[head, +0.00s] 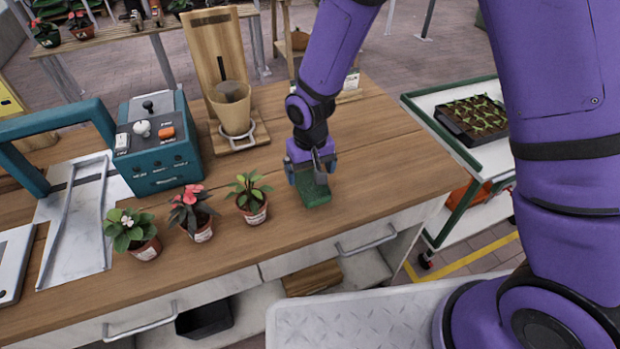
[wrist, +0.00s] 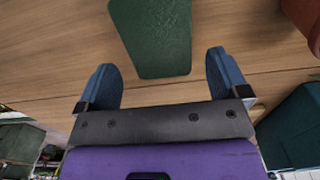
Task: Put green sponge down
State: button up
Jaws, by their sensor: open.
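The green sponge (head: 314,192) lies on the wooden table (head: 370,160), to the right of the potted plants. My gripper (head: 313,180) is directly over the sponge in the head view, pointing down. The sponge's far end is cut off by the top edge of the wrist view.
Several small potted plants (head: 197,217) stand left of the sponge. A teal control box (head: 158,165) and a wooden stand (head: 215,70) are behind them. A trolley (head: 450,145) with a seedling tray (head: 478,120) stands to the right. The tabletop right of the sponge is clear.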

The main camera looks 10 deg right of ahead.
aim_at(310, 179)
notch_tip(310, 179, up, 8)
jog(key=s+d+r+m+t, duration=0.1)
jog(key=s+d+r, duration=0.1)
jog(key=d+r, duration=0.6)
jog(key=s+d+r+m+t, duration=0.1)
jog(key=s+d+r+t, duration=0.15)
jog(key=d+r, duration=0.65)
jog(key=s+d+r+t, duration=0.1)
jog(key=s+d+r, duration=0.3)
jog(key=s, duration=0.3)
jog(key=s+d+r+m, duration=0.1)
jog(key=s+d+r, duration=0.3)
jog(key=s+r, duration=0.2)
jog(key=shift+s+t, duration=0.35)
jog(key=shift+s, duration=0.85)
